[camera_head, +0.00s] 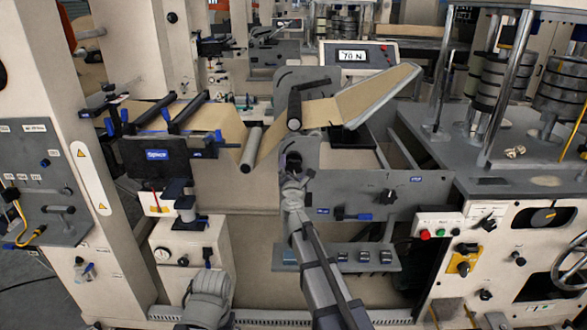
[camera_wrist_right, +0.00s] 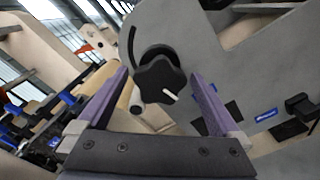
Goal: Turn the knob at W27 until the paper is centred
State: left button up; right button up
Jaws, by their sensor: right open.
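A black star-shaped knob (camera_wrist_right: 160,78) with a white pointer mark sits on the grey plate in the right wrist view. The pointer is toward the lower right. My right gripper (camera_wrist_right: 159,75) is open, with its purple fingers either side of the knob; I cannot tell whether they touch it. In the head view my right gripper (camera_head: 292,170) is at the grey plate, largely hiding the knob. Brown paper (camera_head: 228,128) runs over the rollers at the left and up a sloping table (camera_head: 375,95) at the right. No W27 label is readable. My left gripper is not in view.
A display (camera_head: 352,56) reading "70 N" stands behind the paper. A grey panel (camera_head: 350,185) carries another black knob (camera_head: 389,195) and several blue labels. Rollers (camera_head: 251,149) stand close left of my gripper.

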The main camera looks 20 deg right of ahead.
jog(key=v, duration=0.6)
jog(key=shift+s, duration=0.2)
jog(key=x, duration=0.7)
jog(key=shift+w, duration=0.3)
jog(key=shift+s+a+n, duration=0.1)
jog(key=shift+s+n, duration=0.25)
jog(key=shift+n, duration=0.25)
